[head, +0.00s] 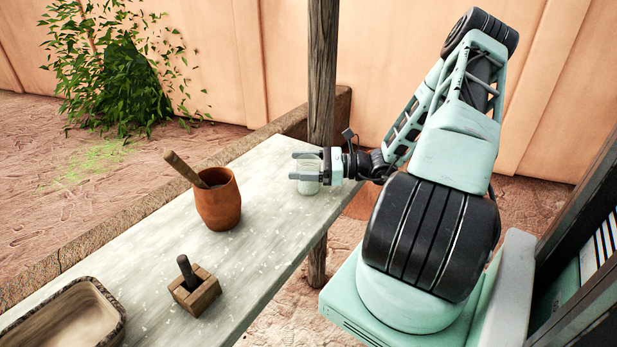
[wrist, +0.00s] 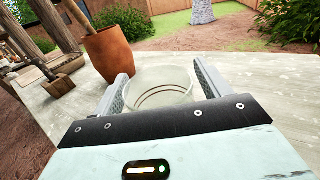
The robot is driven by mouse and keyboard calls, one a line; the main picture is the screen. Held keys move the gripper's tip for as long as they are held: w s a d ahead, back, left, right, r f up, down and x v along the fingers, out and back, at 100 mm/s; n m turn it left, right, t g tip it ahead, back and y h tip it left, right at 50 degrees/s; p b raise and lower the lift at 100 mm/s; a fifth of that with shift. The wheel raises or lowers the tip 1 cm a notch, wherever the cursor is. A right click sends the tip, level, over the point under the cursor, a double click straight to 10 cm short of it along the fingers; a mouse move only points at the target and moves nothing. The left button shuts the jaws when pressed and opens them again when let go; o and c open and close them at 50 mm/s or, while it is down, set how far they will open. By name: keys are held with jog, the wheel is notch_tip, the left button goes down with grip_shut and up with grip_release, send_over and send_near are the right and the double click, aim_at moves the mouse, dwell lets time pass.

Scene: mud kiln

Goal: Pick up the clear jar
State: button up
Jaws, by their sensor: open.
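The clear jar (wrist: 162,84) stands on the pale stone bench between the two open fingers of my gripper (wrist: 162,88) in the wrist view. Its round rim faces up and its lower part is hidden behind the gripper body. In the head view, the jar (head: 308,184) shows faintly just below my gripper (head: 305,166), near the far end of the bench. The fingers are open and spread to either side of it. I cannot tell whether either finger touches the jar.
A terracotta pot (head: 218,203) with a wooden handle sticking out stands left of the jar. A wooden block with a dark peg (head: 195,290) and a wooden tray (head: 118,303) sit nearer on the bench (head: 268,232). A wooden post (head: 322,75) rises beside the bench's far end.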

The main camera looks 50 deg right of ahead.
jog(key=c, duration=1.1)
jog(key=shift+r, duration=0.1)
